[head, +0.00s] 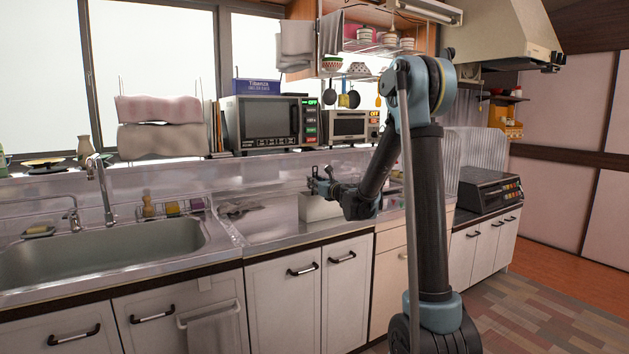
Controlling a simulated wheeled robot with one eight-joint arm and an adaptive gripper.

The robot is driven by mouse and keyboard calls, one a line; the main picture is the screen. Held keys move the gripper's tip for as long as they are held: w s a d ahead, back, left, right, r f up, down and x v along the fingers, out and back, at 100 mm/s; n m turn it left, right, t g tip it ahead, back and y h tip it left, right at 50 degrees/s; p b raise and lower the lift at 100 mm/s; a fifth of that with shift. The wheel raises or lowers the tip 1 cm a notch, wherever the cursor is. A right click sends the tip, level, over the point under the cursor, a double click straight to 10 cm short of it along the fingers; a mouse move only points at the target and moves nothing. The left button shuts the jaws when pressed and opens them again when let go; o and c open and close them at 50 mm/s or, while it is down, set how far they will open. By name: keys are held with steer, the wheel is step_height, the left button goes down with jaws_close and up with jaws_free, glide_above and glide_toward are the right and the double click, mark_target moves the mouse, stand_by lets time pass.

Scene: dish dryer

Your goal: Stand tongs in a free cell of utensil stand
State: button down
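My gripper (320,181) is above the steel counter right of the sink, at the end of my arm, which reaches in from the right. Its fingers are small in the picture, so I cannot tell whether they are open or shut or hold anything. A pale box-shaped container (318,208) stands on the counter just below my gripper; it may be the utensil stand. Its cells do not show, and my arm covers its right part. I cannot make out the tongs.
The sink (100,257) with its faucet (101,190) lies to the left. A microwave (268,123) and a toaster oven (350,127) stand on the ledge behind. A wire shelf with bowls hangs above.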

steer(key=shift+f, duration=0.8)
steer(key=c, duration=1.3)
jaws_free()
steer(key=shift+c, duration=0.2)
steer(key=v, duration=1.2)
